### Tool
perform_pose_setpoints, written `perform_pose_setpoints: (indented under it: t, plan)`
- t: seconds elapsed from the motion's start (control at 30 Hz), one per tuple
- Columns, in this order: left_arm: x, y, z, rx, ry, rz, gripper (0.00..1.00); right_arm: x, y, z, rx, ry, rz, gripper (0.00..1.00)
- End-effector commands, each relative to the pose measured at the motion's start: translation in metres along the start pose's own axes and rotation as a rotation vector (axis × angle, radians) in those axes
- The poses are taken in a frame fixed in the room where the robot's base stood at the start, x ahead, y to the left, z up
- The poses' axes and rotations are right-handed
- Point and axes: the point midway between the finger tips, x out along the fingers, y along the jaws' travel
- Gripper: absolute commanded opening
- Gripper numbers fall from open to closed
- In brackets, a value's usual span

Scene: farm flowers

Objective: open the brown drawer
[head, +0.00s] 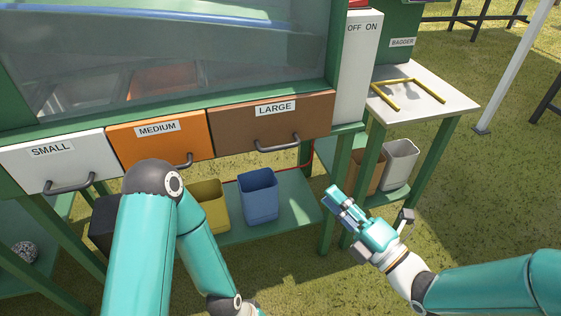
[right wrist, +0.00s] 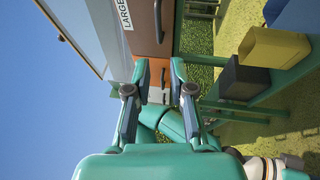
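The brown drawer (head: 240,125), labelled LARGE, is the rightmost in a row of three and looks closed. Its dark curved handle (head: 277,144) is on the lower front. In the right wrist view the brown drawer (right wrist: 146,42) and its handle (right wrist: 158,18) show at the top, beyond my fingertips. My right gripper (head: 336,193) is below and right of the brown drawer in the head view, apart from the handle. In the right wrist view my right gripper (right wrist: 159,72) is open, with nothing between its fingers. My left arm is bent in front of the drawers; its gripper is out of view.
An orange drawer (head: 190,127) labelled MEDIUM and a white drawer (head: 85,158) labelled SMALL are to the left. A blue bin (head: 258,199) and a yellow bin (head: 211,207) stand on the green shelf (head: 290,215) below. A white-topped side table (head: 440,93) is at right.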

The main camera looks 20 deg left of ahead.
Motion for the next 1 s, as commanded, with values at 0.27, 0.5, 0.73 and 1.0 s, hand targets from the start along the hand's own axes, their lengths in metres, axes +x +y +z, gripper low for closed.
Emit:
perform_pose_setpoints:
  t: [0.27,0.5,0.73,1.0]
  plan:
    - [-0.001,0.000,0.000,0.000,0.001,0.000,0.00,0.032,0.002,-0.002,-0.009,0.006,0.006,0.23]
    - [0.000,0.000,0.000,0.000,0.000,0.000,0.00,0.083,0.002,-0.002,-0.008,0.005,0.006,0.23]
    - [0.001,0.000,0.000,0.000,0.000,0.000,0.00,0.130,0.001,-0.001,-0.009,0.003,0.005,0.23]
    - [0.002,-0.001,0.000,0.000,0.000,0.000,0.00,0.162,0.001,0.000,-0.007,0.001,0.003,0.23]
